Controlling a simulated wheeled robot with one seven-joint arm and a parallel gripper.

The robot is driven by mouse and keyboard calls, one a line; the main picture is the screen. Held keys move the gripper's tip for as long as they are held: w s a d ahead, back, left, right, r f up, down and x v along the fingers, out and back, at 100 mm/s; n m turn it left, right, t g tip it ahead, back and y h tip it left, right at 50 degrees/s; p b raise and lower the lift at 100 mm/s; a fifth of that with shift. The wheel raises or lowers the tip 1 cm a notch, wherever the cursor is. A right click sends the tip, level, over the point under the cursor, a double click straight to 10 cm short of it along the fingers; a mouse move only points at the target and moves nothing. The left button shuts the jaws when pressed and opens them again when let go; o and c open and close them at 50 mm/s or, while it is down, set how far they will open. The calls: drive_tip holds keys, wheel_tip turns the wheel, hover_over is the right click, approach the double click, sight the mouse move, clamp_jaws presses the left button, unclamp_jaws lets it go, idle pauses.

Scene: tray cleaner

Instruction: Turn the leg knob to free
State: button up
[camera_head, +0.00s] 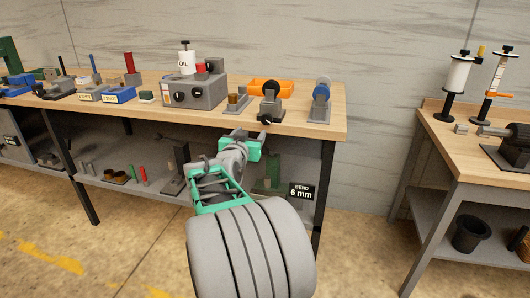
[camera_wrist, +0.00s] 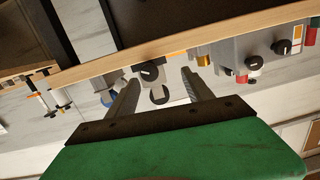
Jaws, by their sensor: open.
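A small grey fixture (camera_head: 271,107) with a dark front stands near the bench's front edge. In the wrist view, which is turned over, its round black knob (camera_wrist: 149,72) with a pale pointer line faces me. I cannot read any marking by the knob. My gripper (camera_head: 252,136) is just in front of the bench edge, below and left of the fixture. In the wrist view my gripper (camera_wrist: 160,79) is open, with one finger on each side of the knob and fixture. The fingers look empty, and I cannot see any contact.
A grey box (camera_head: 195,94) with black knobs and an oil bottle (camera_head: 186,62) stands to the left. A blue-wheeled stand (camera_head: 320,100) is at right, an orange tray (camera_head: 271,87) behind. A second bench (camera_head: 470,160) stands right.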

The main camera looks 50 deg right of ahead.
sight(266, 120)
drive_tip(key=shift+m+h, duration=0.4)
drive_tip(key=shift+h, duration=0.4)
drive_tip(key=d, duration=0.3)
drive_tip(key=w+d, duration=0.1)
drive_tip(key=d, duration=0.5)
drive_tip(key=shift+w+d+r, duration=0.2)
drive_tip(key=shift+w+d, duration=0.1)
drive_tip(key=shift+d, duration=0.1)
drive_tip(key=shift+c, duration=0.2)
clamp_jaws()
